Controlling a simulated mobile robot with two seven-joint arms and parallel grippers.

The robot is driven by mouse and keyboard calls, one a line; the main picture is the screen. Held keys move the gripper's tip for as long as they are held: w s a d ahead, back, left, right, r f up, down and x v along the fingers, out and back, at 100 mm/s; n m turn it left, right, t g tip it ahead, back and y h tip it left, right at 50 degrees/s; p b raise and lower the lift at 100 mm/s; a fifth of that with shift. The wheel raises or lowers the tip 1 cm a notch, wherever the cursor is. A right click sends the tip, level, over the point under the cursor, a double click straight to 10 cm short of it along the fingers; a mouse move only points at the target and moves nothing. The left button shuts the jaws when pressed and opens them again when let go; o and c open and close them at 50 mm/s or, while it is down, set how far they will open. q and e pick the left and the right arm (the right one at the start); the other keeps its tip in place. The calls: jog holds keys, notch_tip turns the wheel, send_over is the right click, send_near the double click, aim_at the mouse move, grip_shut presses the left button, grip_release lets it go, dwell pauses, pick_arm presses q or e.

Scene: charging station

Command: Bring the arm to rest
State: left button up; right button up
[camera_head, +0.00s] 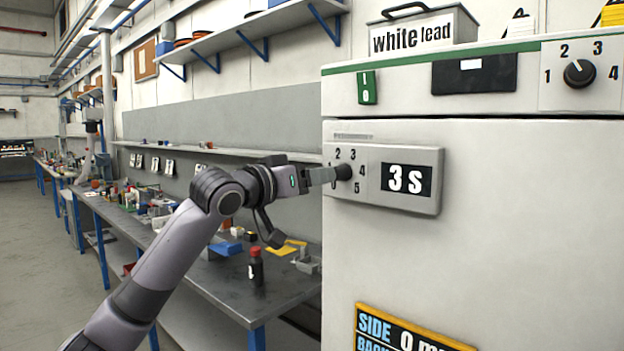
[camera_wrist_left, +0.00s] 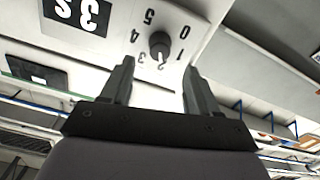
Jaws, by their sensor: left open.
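My left arm comes in from the lower left in the head view. Its gripper (camera_head: 322,176) is at the left edge of the white cabinet's control panel, at the small black knob (camera_head: 344,172). In the left wrist view the two fingers of the gripper (camera_wrist_left: 158,80) are apart, with the knob (camera_wrist_left: 159,44) showing beyond and between their tips. The fingers do not appear to touch the knob. My right gripper is in neither view.
The white cabinet (camera_head: 480,240) fills the right side. A second knob (camera_head: 579,73) and a green switch (camera_head: 367,87) are on its top part. A metal workbench (camera_head: 230,280) with small items and a red-capped bottle (camera_head: 256,267) stands below my arm. Open floor (camera_head: 40,270) lies at left.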

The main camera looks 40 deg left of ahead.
pick_arm(q)
jog(key=s+d+f+m+g, duration=0.1)
jog(key=d+f, duration=0.3)
jog(key=f, duration=0.8)
jog(key=d+f+m+g+h, duration=0.1)
jog(key=d+f+g, duration=0.15)
jog(key=f, duration=0.85)
jog(key=s+d+f, duration=0.1)
jog(key=d+f, duration=0.3)
jog(key=f, duration=0.8)
jog(key=s+d+f+m+g, duration=0.1)
jog(key=s+d+f, duration=0.3)
jog(key=s+f, duration=0.7)
jog(key=s+d+f+g, duration=0.3)
jog(key=s+d+f, duration=0.2)
jog(key=s+f, duration=0.6)
jog(key=s, duration=0.3)
jog(key=shift+f+m, duration=0.25)
jog(key=shift+m, duration=0.15)
